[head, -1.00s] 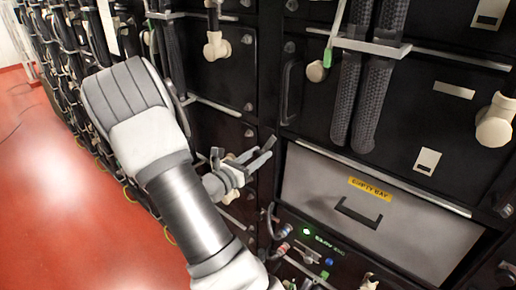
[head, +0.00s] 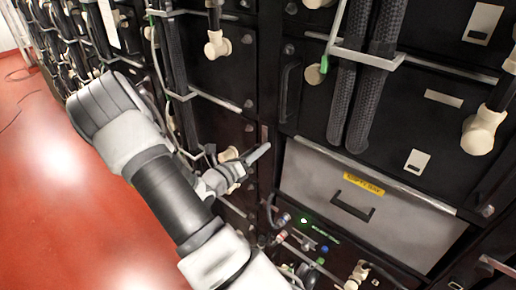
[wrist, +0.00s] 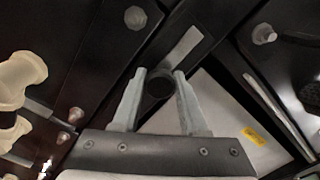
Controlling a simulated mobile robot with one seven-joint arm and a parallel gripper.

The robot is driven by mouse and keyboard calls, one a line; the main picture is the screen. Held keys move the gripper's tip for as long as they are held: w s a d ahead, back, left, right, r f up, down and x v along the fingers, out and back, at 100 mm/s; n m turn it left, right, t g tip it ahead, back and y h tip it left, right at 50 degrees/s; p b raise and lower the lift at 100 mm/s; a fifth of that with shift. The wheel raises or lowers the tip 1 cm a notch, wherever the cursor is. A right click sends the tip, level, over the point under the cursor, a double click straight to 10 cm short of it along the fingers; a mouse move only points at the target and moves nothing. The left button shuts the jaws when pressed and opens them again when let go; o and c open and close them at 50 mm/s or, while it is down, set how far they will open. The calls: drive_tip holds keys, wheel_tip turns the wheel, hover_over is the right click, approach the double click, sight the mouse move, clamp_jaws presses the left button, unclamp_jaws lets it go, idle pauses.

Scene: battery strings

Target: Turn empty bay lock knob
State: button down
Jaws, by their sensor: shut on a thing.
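The empty bay (head: 310,180) is a pale grey panel with a black handle and a yellow label. It also shows in the wrist view (wrist: 215,115), to the right of the fingers. A dark round knob (wrist: 158,88) sits on the black post at the bay's upper left. My gripper (wrist: 160,76) is shut on this knob, one finger on each side of it. In the head view my gripper (head: 262,153) reaches the post left of the bay, and the knob is hidden there.
Black battery modules (head: 425,125) surround the bay. Thick ribbed cables (head: 375,75) hang above it. Cream connectors (head: 482,130) stick out at right and upper left. A panel with a green light (head: 304,221) and hoses lies below. Open red floor (head: 60,200) is at left.

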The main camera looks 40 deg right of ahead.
drive_tip(key=shift+c, duration=2.2)
unclamp_jaws()
drive_tip(key=shift+a, duration=0.15)
drive_tip(key=s+a+b, duration=0.1)
drive_tip(key=a+b, duration=0.1)
drive_tip(key=a, duration=1.5)
drive_tip(key=shift+s+b, duration=0.25)
drive_tip(key=shift+b, duration=0.05)
